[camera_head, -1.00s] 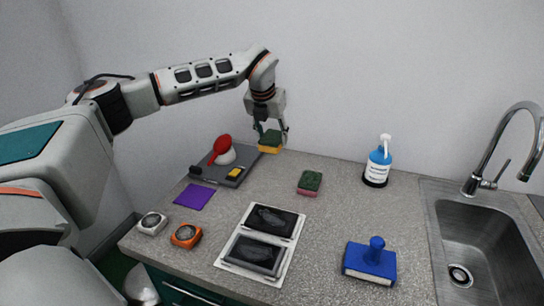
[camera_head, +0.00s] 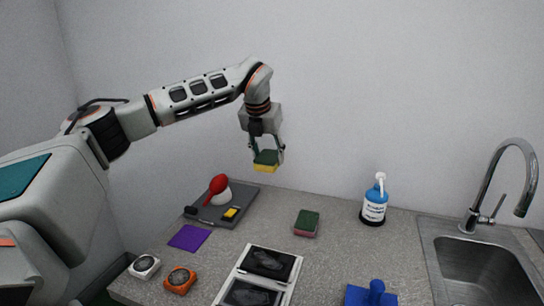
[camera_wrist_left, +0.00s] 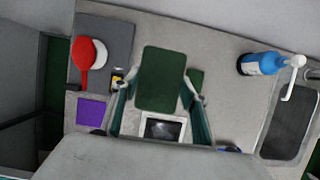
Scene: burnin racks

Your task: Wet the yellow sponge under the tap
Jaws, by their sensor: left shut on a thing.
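The yellow sponge (camera_head: 265,167) has a dark green top layer and is held up in the air above the back left of the counter. My left gripper (camera_head: 266,155) is shut on it, with a finger at each side. In the left wrist view the sponge's green face (camera_wrist_left: 161,78) sits between the two fingers (camera_wrist_left: 160,100). The tap (camera_head: 511,170) is a curved chrome spout at the far right, over the steel sink (camera_head: 450,262). The sponge is far to the left of the tap. My right gripper is not in view.
A second sponge, green over pink (camera_head: 307,223), lies mid-counter. A blue and white pump bottle (camera_head: 374,203) stands between it and the sink. A grey tray (camera_head: 240,212) with a red-topped item is at the left. A blue-handled block (camera_head: 371,294) is in front.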

